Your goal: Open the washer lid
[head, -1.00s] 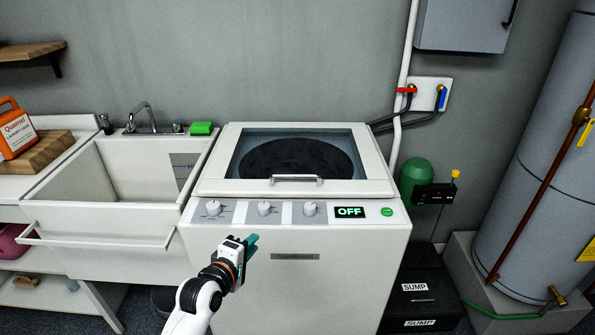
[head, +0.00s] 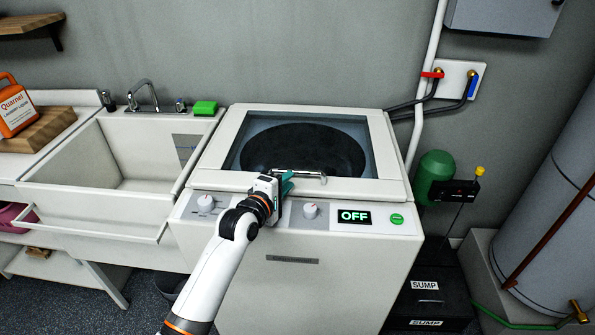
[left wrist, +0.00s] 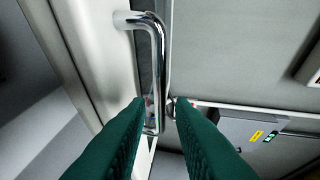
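The washer (head: 290,285) stands in the middle with its white-framed lid (head: 232,125) down flat. The lid has a dark glass window and a chrome bar handle (head: 312,174) at its front edge. My left gripper (head: 287,182) is at the left end of this handle, above the control panel, and hides part of the panel. In the left wrist view, the teal fingers (left wrist: 161,104) are apart, and the handle (left wrist: 159,60) runs into the gap between their tips. Contact cannot be told. My right gripper is not in view.
A white utility sink (head: 110,165) adjoins the washer's left side, with a green sponge (head: 205,108) on its back ledge. Pipes (head: 423,100) and a green sump tank (head: 434,170) stand to the right. The space above the lid is clear.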

